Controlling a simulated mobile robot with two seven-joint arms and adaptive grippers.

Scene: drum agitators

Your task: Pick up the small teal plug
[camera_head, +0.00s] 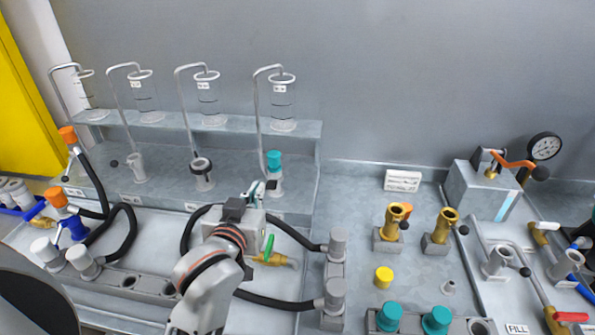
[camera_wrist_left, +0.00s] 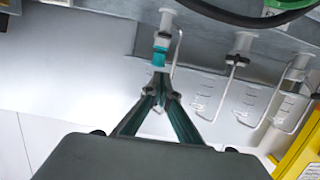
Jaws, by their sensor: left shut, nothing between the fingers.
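A teal plug (camera_head: 274,161) sits upright on top of a pale fitting (camera_head: 275,182) at the right end of the bench's raised step. In the left wrist view the teal plug (camera_wrist_left: 160,56) appears just beyond the fingertips, with the fitting (camera_wrist_left: 166,22) behind it. My left gripper (camera_head: 259,189) is shut and empty, its fingers just in front of and left of the fitting, lower in the picture than the plug. In the wrist view its fingertips (camera_wrist_left: 160,86) meet. Two wider teal caps (camera_head: 389,316) (camera_head: 437,320) stand at the front right. My right gripper is not in view.
Glass cylinders with bent metal tubes (camera_head: 207,98) stand on the upper shelf (camera_head: 304,128) behind. Black hoses (camera_head: 270,301) loop across the lower bench. Brass funnels (camera_head: 391,221), a yellow cap (camera_head: 383,277) and a gauge block (camera_head: 475,196) stand to the right.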

